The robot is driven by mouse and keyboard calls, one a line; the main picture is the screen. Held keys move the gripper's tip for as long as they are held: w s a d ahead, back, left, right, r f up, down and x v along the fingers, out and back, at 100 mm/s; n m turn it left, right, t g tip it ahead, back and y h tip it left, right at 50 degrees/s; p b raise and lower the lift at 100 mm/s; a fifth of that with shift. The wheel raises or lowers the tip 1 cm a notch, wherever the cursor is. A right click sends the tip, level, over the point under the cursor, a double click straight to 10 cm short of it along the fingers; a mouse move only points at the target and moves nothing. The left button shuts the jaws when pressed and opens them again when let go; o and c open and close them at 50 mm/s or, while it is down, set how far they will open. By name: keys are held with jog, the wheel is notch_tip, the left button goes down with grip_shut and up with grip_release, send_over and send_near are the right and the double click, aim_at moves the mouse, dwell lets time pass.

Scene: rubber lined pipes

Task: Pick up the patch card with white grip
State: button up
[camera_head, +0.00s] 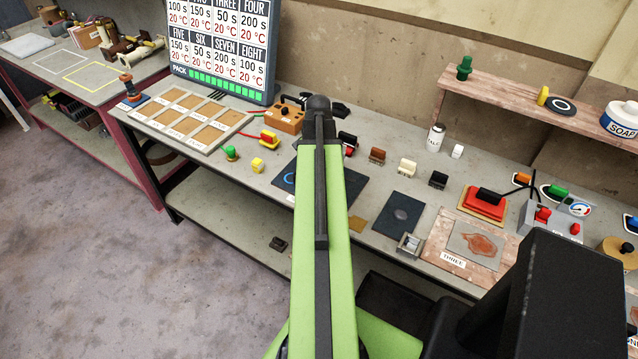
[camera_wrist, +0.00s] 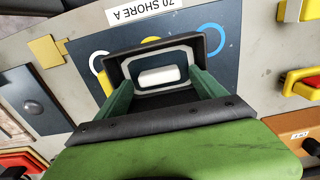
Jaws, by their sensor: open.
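In the wrist view, a white grip (camera_wrist: 161,76) shows between the fingers of my gripper (camera_wrist: 157,70). It appears as a small white block inside a pale grey and black outline; whether the fingers touch it is not clear. My gripper is open, with one green finger on each side of the grip. Below is a dark blue mat (camera_wrist: 90,25) with white, yellow and blue rings, partly covered by the gripper. In the head view, my arm hides the gripper and the white grip. The mat (camera_head: 361,186) shows beside the arm.
A cream-gripped piece (camera_head: 408,166) and a brown one (camera_head: 377,155) stand right of my arm. A dark mat (camera_head: 400,212) lies in front of them, near a metal fixture (camera_head: 409,244).

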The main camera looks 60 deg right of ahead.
jog(key=shift+r, duration=0.1)
jog(key=c, duration=1.5)
jog(key=shift+r, duration=0.1)
notch_tip(320, 180, up, 10)
jog(key=p, duration=1)
